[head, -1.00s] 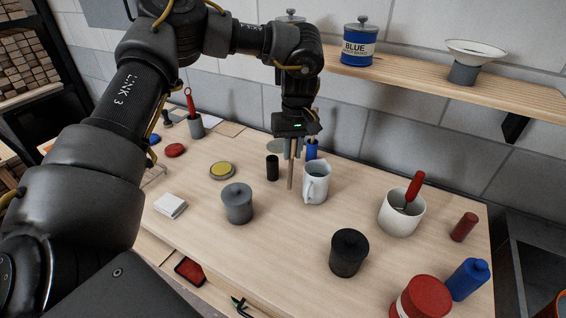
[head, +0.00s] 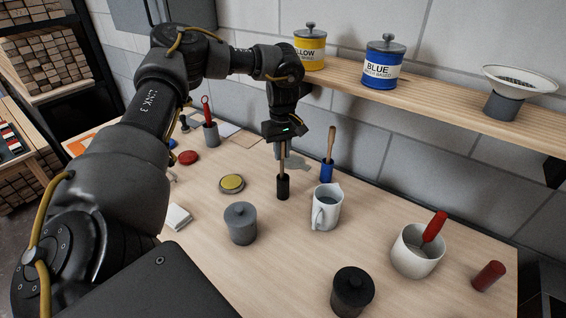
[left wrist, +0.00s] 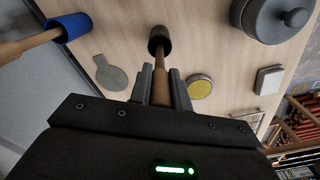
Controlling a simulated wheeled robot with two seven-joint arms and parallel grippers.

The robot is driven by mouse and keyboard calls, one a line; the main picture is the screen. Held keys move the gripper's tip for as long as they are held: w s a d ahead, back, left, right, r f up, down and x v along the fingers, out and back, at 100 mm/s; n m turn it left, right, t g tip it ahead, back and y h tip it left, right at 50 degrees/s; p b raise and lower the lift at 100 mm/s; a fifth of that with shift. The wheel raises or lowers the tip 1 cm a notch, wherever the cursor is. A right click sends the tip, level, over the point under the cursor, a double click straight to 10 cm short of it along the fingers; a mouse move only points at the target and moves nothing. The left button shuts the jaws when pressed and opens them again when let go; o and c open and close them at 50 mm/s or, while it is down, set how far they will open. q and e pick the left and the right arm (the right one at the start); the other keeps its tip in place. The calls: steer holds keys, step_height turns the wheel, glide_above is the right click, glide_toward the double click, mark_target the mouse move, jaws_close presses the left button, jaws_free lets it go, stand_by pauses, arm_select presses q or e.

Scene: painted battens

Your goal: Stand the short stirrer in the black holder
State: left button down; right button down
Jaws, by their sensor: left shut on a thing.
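My left gripper (head: 281,148) is shut on the wooden short stirrer (head: 282,165), which points down in its fingers. The black holder (head: 283,188) stands upright on the table right below. The stirrer's lower end meets the holder's mouth; I cannot tell how deep it is in. In the left wrist view, the stirrer (left wrist: 160,75) runs from between my fingers (left wrist: 162,92) to the mouth of the black holder (left wrist: 160,36). Another wooden stirrer (head: 330,142) stands in a blue holder (head: 327,171) to the right. My right gripper is not in view.
A white mug (head: 326,208) stands right of the black holder. A grey lidded pot (head: 240,224) and a yellow-topped tin (head: 232,183) are nearby on the left. A white pot with a red-handled tool (head: 416,252) and a dark lidded pot (head: 351,293) stand farther right. The shelf (head: 430,88) runs behind.

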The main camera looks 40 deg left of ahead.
mark_target(283, 158)
arm_select(q)
steer(key=shift+d+f, duration=0.1)
steer(key=shift+f, duration=0.1)
step_height(283, 158, down, 3)
steer(key=shift+s+d+f+p, duration=0.1)
steer(key=shift+p, duration=0.45)
steer(key=shift+f, duration=0.4)
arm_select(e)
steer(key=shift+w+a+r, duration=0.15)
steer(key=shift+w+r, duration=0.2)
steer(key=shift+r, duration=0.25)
arm_select(q)
steer(key=c, duration=1.3)
jaws_free()
steer(key=shift+f, duration=0.15)
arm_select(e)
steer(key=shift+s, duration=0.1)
